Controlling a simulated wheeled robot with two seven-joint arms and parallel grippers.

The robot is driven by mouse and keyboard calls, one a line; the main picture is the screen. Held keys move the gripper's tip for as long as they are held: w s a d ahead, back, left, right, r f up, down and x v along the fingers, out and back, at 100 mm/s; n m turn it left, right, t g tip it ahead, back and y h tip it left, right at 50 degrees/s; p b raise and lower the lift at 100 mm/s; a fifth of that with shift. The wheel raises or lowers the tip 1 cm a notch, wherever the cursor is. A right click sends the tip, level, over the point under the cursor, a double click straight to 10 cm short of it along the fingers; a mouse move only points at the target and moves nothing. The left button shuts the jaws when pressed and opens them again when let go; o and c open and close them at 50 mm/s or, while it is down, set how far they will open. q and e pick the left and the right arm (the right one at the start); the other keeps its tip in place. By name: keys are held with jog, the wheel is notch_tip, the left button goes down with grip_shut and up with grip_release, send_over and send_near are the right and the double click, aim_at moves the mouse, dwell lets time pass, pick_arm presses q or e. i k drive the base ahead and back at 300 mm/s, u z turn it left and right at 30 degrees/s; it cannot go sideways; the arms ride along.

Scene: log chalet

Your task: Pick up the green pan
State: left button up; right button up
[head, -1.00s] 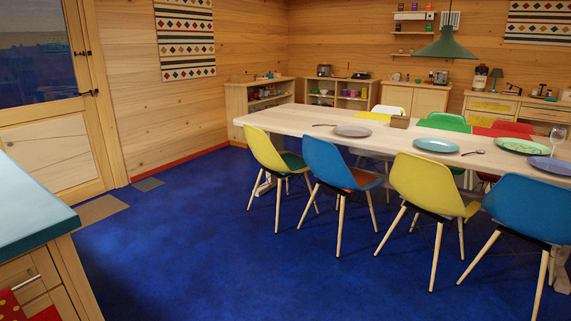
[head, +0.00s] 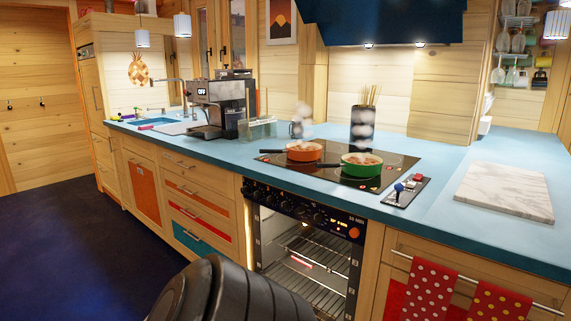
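The green pan (head: 361,171) sits on the front right of the black cooktop (head: 385,183), set in the blue counter. It has food in it and steam above it. A dark handle points left from it. An orange pan (head: 304,154), also steaming, stands to its left and behind. Part of my own dark arm shows at the bottom, well below and in front of the counter. Neither gripper is in view.
A coffee machine (head: 220,105) stands left of the cooktop. A small control box with a joystick (head: 405,190) is right of the green pan. A marble board (head: 505,191) lies further right. The oven (head: 304,244) is below. Dotted towels (head: 430,290) hang at lower right.

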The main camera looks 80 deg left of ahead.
aim_at(349, 166)
jog(key=u, duration=1.4)
jog(key=i, duration=0.35)
